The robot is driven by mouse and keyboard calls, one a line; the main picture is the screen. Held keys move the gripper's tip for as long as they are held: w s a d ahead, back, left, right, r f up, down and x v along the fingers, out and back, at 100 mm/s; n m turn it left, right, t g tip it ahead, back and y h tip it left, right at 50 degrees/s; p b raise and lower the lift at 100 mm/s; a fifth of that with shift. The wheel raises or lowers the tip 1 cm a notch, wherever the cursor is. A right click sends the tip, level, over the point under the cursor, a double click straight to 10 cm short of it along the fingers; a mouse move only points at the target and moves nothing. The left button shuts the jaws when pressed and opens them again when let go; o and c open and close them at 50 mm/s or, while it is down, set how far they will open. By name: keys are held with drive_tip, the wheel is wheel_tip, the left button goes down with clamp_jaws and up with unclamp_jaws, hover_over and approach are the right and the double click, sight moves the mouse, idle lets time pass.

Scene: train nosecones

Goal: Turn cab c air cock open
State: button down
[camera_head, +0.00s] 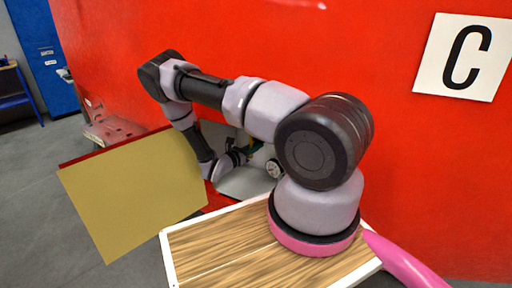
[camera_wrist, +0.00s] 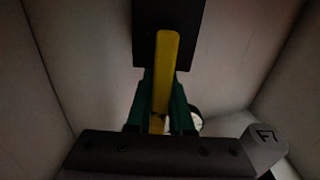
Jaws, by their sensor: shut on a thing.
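The air cock's yellow handle (camera_wrist: 167,60) shows in the middle of the wrist view, in front of a dark block (camera_wrist: 189,35). My gripper (camera_wrist: 161,92) has its green fingers on both sides of the handle and is shut on it. The handle lies almost upright in that view, leaning slightly. In the head view my gripper (camera_head: 250,149) is inside the open recess in the red cab wall. My arm and the recess edge hide most of it, and the handle cannot be made out there. A white sign with a black C (camera_head: 465,57) is on the wall at right.
A round gauge (camera_head: 273,168) sits close beside my gripper in the recess; its edge shows in the wrist view (camera_wrist: 196,118). A tan hatch door (camera_head: 133,193) hangs open at left. Recess walls (camera_wrist: 75,75) stand close on both sides. Blue cabinets are far left.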

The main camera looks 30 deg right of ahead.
drive_tip(key=n, duration=0.1)
drive_tip(key=s+n, duration=0.1)
drive_tip(key=n, duration=0.1)
drive_tip(key=shift+s+d+r, duration=0.1)
drive_tip(key=shift+d, duration=0.1)
idle(0.3)
drive_tip(key=c, duration=0.8)
unclamp_jaws()
drive_tip(key=shift+a, duration=0.1)
drive_tip(key=v, duration=1)
drive_tip(key=shift+a, duration=0.3)
drive_tip(key=shift+s, duration=0.15)
